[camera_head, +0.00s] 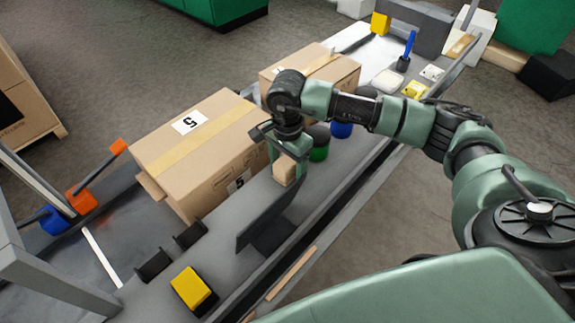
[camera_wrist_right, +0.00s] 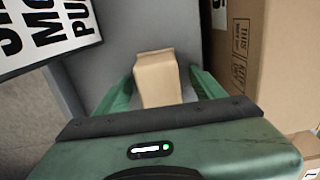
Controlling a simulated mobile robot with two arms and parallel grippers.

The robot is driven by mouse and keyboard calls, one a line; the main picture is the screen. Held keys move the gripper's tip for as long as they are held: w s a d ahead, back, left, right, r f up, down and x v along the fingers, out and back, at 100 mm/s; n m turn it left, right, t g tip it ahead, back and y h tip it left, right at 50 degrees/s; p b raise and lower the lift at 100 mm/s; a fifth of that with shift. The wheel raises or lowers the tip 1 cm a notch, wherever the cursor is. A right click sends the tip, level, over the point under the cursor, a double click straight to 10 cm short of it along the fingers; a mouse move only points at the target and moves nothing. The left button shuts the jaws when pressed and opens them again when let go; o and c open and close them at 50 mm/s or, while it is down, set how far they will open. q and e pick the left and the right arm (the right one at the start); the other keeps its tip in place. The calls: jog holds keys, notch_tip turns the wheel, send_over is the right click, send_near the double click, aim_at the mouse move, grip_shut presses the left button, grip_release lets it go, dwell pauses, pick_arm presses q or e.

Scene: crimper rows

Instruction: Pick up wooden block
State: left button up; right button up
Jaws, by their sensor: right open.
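The wooden block (camera_head: 285,171) is a small tan piece on the grey surface, beside the large cardboard box. My right gripper (camera_head: 279,156) is over it, pointing down, and partly hides it. In the right wrist view the block (camera_wrist_right: 158,80) stands between the two green fingers (camera_wrist_right: 162,88), which are open, with a gap visible on the right side. Whether a finger touches the block on the left is hard to tell. My left gripper is not in view.
A large cardboard box (camera_head: 205,150) stands close on the left, and a second box (camera_head: 335,72) behind. A dark angled plate (camera_head: 268,216) stands just in front of the block. Green (camera_head: 319,152) and blue (camera_head: 341,129) cylinders stand behind the gripper. A yellow block (camera_head: 190,288) lies near the front.

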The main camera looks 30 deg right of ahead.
aim_at(288, 161)
grip_shut()
notch_tip(288, 161, up, 20)
jog(key=b, duration=0.1)
dwell(0.6)
jog(key=c, duration=1.1)
grip_release()
jog(key=shift+c, duration=0.9)
jog(key=shift+s, duration=0.15)
